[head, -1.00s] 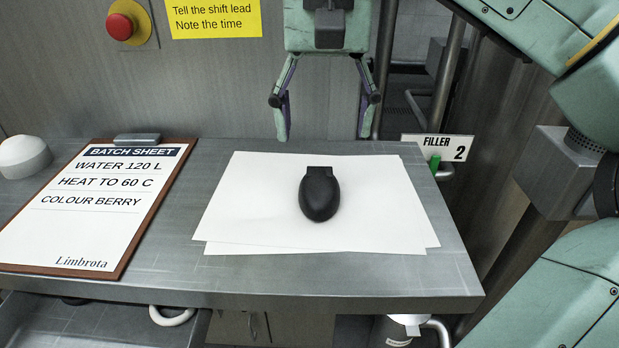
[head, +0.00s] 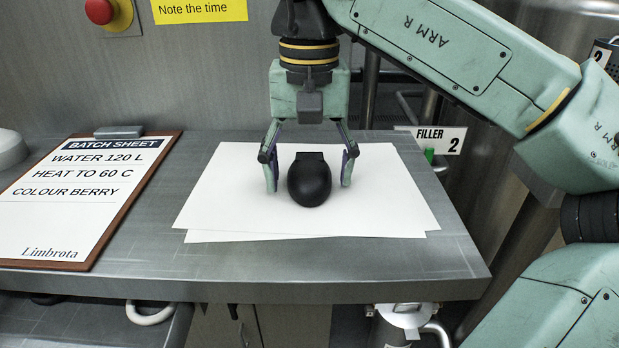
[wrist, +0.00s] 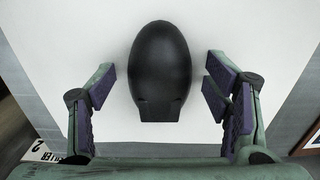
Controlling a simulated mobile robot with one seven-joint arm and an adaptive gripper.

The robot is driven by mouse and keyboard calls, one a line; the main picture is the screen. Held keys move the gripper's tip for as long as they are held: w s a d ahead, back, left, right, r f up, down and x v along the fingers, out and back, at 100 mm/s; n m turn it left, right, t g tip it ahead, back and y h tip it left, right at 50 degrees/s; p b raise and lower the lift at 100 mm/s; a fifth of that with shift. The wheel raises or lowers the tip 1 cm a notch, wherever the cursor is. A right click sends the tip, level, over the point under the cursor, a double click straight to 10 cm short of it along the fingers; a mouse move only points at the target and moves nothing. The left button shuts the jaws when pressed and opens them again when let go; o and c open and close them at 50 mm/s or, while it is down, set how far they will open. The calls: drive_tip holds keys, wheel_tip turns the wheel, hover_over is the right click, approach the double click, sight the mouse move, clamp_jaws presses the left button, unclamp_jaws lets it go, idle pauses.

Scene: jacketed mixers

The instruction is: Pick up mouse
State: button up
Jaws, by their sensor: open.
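The black mouse (head: 310,182) lies on white paper sheets (head: 390,205) on the steel bench. My gripper (head: 309,188) is open and lowered over the mouse, with one finger on each side of it. In the wrist view the mouse (wrist: 160,70) sits between the two fingers of my gripper (wrist: 160,85), with a gap on both sides. Neither finger appears to touch it. The fingertips are close to the paper; whether they touch it I cannot tell.
A clipboard with a batch sheet (head: 90,200) lies at the left of the steel bench (head: 330,270). A white rounded object (head: 10,150) is at the far left. A red button (head: 100,10) is on the wall. A FILLER 2 sign (head: 440,140) stands at the right rear.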

drive_tip(key=c, duration=1.3)
drive_tip(key=shift+o, duration=0.2)
